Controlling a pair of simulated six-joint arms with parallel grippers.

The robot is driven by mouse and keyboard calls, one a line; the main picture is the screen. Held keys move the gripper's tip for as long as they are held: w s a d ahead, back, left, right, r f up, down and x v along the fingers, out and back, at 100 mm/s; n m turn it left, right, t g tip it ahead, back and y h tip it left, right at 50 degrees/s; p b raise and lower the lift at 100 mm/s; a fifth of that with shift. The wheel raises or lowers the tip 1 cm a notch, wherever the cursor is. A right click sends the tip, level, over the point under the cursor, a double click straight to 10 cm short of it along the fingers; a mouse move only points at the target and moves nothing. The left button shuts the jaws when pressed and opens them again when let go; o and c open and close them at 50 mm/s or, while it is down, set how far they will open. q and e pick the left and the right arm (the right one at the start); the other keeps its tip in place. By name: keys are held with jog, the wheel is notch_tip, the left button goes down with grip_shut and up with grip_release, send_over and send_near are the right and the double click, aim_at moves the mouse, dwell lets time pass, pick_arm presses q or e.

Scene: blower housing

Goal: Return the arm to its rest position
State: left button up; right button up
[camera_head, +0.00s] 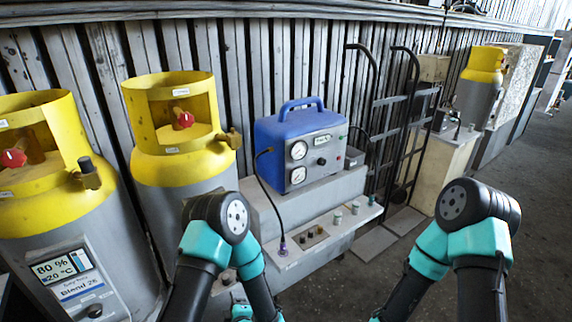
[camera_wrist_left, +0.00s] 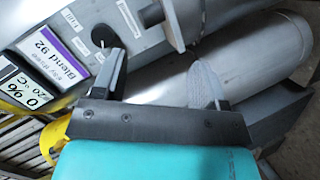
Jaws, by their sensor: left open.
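My left arm (camera_head: 222,225) stands in the lower middle of the head view, its black and teal elbow raised in front of the cylinders and its forearm running down to the bottom edge. The left gripper (camera_wrist_left: 162,75) shows in the left wrist view with its two fingers wide apart and nothing visible between them. A black knob (camera_wrist_left: 104,36) on a grey panel lies behind the left finger. My right arm (camera_head: 475,225) is at the lower right of the head view. Its gripper is out of the picture.
Yellow-topped cylinders (camera_head: 178,150) stand at the left, one with a display panel (camera_head: 75,275). A blue machine (camera_head: 300,145) sits on a grey bench (camera_head: 345,190). A hand truck (camera_head: 395,120) leans against the wall. A purple "Blend 92" label (camera_wrist_left: 66,55) shows in the wrist view.

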pick_arm(q)
jog(key=s+a+f+m+g+h, duration=0.3)
jog(key=s+f+m+g+h, duration=0.1)
jog(key=f+m+g+h, duration=0.25)
jog(key=s+a+m+g+h, duration=0.2)
jog(key=s+m+g, duration=0.3)
jog(key=s+m, duration=0.4)
jog(key=s+h, duration=0.1)
jog(key=s, duration=0.1)
jog(key=shift+s+g+h, duration=0.35)
jog(key=shift+s, duration=0.05)
